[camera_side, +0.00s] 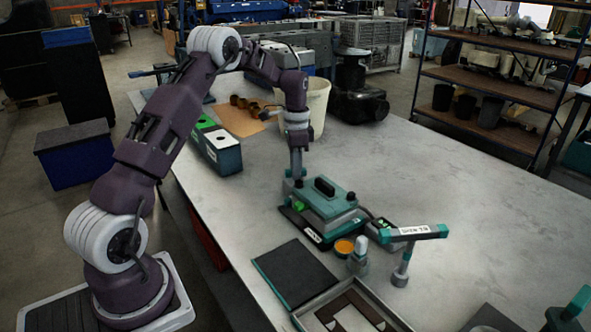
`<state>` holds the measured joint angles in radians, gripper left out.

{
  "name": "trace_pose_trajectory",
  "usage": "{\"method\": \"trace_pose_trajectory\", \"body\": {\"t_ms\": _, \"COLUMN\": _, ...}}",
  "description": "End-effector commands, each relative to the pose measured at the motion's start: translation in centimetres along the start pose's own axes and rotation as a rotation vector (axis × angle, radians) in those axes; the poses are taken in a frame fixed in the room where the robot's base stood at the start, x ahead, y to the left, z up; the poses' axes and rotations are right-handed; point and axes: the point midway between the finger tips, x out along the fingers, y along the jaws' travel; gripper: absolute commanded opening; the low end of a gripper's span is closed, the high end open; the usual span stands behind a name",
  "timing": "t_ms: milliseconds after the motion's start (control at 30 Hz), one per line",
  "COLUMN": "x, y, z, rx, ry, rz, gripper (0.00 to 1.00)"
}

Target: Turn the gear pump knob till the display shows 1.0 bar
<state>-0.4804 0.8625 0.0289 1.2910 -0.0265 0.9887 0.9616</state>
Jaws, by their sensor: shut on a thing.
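A teal machine with a black handle (326,197), which I take to be the gear pump, stands on a dark base on the grey bench. My arm comes down from above, and my gripper (297,176) points straight down at the pump's back left corner. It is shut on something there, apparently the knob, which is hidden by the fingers. A small bright green part (300,207) shows on the pump's left side. A small dark unit with a green patch (384,222) sits at the pump's right. I cannot make out any pressure reading.
An orange-topped cup (344,247), a small bottle (359,254) and a labelled teal-ended stand (408,236) are in front of the pump. A dark mat (296,273) and a tray (298,320) lie nearer. A green-grey box (222,154) and white bucket (318,104) stand behind.

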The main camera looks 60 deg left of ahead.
Motion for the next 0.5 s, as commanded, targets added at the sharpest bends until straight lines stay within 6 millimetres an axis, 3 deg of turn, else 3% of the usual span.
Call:
{"method": "trace_pose_trajectory", "body": {"t_ms": 267, "x": -0.04, "y": -0.02, "z": 0.0, "rx": 0.045, "ry": 0.0, "rz": -0.001, "gripper": 0.0}}
{"method": "trace_pose_trajectory", "body": {"t_ms": 500, "x": -0.02, "y": -0.02, "z": -0.02, "rx": 0.472, "ry": 0.001, "rz": 0.0, "gripper": 0.0}}
